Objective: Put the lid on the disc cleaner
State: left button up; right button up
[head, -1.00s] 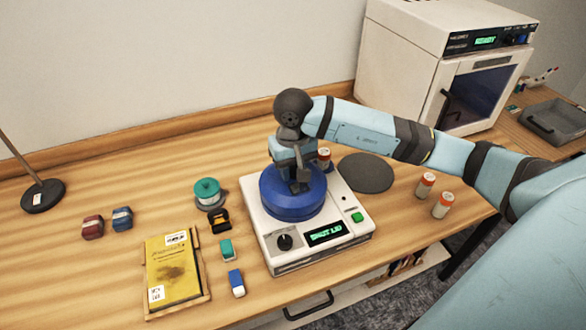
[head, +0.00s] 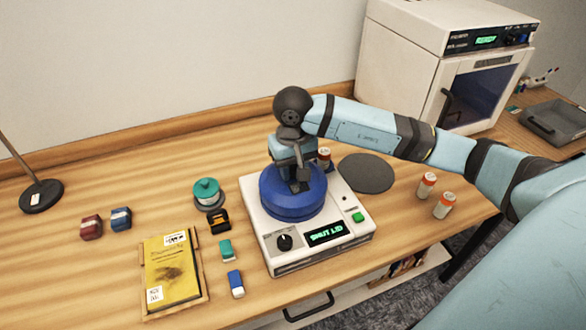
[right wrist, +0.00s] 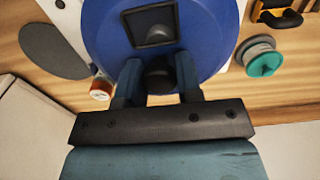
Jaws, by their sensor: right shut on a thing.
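The disc cleaner (head: 285,256) is a white box with a black knob, a green button and a small green-lit display that seems to read "SHUT LID". The round blue lid (head: 287,211) sits over its top; whether it is fully seated I cannot tell. My right gripper (head: 301,185) is above the lid, shut on its dark knob. In the right wrist view the fingers (right wrist: 159,80) stand on either side of the knob, and the blue lid (right wrist: 205,32) with a dark square window fills the upper middle. My left gripper is not in view.
A grey round mat (head: 366,173) lies right of the cleaner, with orange-and-white canisters (head: 443,205) beyond it. A teal spool (head: 206,192), small blocks and a yellow booklet (head: 172,269) lie to the left. A white oven-like machine (head: 440,70) stands behind.

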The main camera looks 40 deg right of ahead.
dwell(0.4)
jog(key=o, duration=1.5)
jog(key=shift+r+p, duration=1.15)
jog(key=shift+r, duration=2.35)
grip_shut()
